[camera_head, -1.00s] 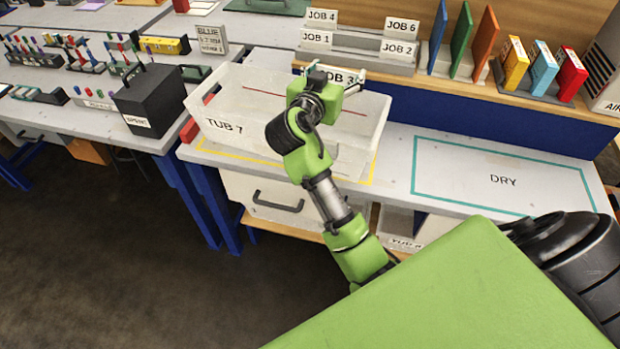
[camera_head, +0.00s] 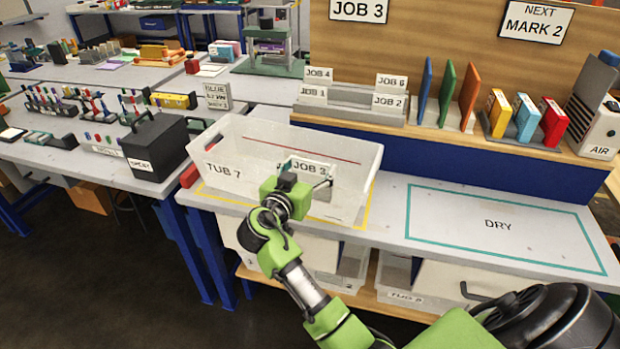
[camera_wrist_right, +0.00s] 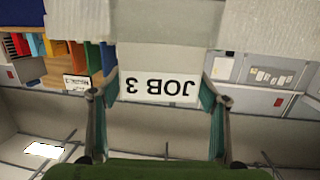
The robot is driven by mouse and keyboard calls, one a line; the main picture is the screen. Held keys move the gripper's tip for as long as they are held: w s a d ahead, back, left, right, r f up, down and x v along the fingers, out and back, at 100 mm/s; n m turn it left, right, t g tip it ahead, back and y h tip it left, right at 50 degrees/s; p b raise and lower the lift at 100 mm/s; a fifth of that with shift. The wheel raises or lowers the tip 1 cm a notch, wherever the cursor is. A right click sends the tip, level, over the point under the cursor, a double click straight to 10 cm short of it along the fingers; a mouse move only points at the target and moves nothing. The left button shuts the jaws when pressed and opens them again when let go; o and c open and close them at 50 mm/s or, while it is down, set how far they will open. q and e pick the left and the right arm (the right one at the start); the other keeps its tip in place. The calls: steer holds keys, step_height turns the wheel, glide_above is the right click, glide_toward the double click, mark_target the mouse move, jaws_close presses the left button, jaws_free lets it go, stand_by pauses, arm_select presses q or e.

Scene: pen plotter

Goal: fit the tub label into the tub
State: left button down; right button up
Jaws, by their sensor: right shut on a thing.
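The tub label (camera_head: 309,168) is a small white card reading JOB 3. My right gripper (camera_head: 304,179) is shut on it, with the fingers at its two side edges. In the right wrist view the label (camera_wrist_right: 158,88) appears upside down between the fingertips (camera_wrist_right: 160,100). The tub (camera_head: 225,160) is a translucent white open box marked TUB 7, standing on the bench. In the head view the label overlaps the tub's inside; I cannot tell whether it touches the tub or how deep it is. My left gripper is not in view.
A teal-outlined DRY area (camera_head: 500,225) right of the tub is empty. A rack of job cards (camera_head: 350,105) stands behind the tub, beside coloured boards (camera_head: 447,93). A black box (camera_head: 155,147) stands left. An air unit (camera_head: 597,125) is at the far right.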

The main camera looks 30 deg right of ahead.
steer(key=shift+d+f, duration=0.1)
steer(key=shift+f, duration=0.85)
steer(key=shift+w+d, duration=0.15)
steer(key=shift+w, duration=0.1)
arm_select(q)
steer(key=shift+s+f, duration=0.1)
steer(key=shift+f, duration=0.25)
arm_select(e)
steer(key=shift+r, duration=0.1)
steer(key=shift+s, duration=0.15)
steer(key=o, duration=1.1)
steer(key=shift+o, duration=1.1)
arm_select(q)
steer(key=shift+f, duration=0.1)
